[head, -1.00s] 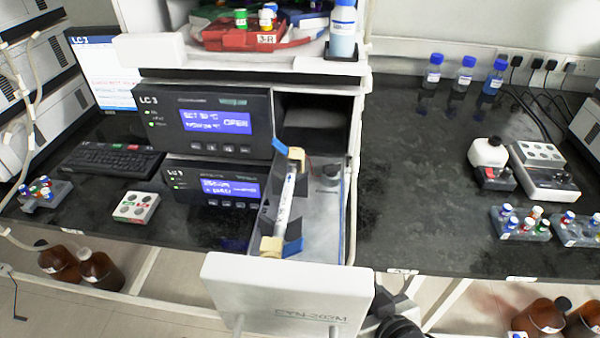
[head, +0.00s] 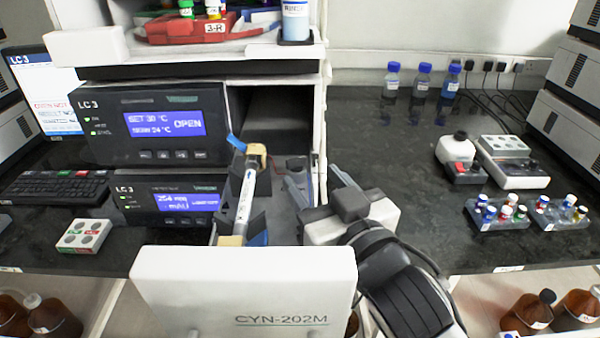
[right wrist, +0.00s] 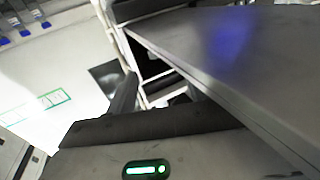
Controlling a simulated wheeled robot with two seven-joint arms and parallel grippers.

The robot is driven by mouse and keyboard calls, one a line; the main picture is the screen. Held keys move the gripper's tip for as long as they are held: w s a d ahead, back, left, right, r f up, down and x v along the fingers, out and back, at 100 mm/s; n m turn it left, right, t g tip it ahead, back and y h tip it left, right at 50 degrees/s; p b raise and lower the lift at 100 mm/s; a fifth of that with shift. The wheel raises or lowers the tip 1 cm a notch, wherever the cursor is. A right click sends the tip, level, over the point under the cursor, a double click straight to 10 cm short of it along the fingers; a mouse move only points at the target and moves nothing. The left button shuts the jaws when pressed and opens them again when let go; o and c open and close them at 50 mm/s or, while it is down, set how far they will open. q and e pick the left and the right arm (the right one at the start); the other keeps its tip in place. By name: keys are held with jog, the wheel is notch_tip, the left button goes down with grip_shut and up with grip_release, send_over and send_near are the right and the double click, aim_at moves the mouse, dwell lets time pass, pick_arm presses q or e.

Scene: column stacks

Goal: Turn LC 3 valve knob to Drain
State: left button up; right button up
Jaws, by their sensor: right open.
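The LC 3 stack has an upper unit (head: 107,140) whose screen reads SET 30 °C and OPEN, and a lower detector unit (head: 125,200). Beside it, a tray with a white front panel (head: 245,285) marked CYN-202M stands pulled out. A pale column (head: 245,200) lies in the tray between two tan end fittings. My right gripper (head: 316,184) is open and empty, over the tray's right side, fingers pointing away from me. The valve knob cannot be made out; the gripper covers part of that area. My left gripper is not in view.
Above stands a shelf with a red tray (head: 172,30) and a blue-labelled bottle (head: 295,20). The bench right of the stack is clear up to vial racks (head: 497,222) and a small white device (head: 457,150). A keyboard (head: 55,187) and a white block (head: 84,236) lie at left.

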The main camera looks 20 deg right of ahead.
aim_at(298, 160)
jog(key=shift+w+a+b, duration=0.2)
jog(key=shift+w+b, duration=0.4)
jog(key=shift+w, duration=0.8)
jog(key=shift+w+a+b, duration=0.15)
jog(key=shift+w+b, duration=0.4)
jog(key=shift+w, duration=0.85)
jog(key=c, duration=1)
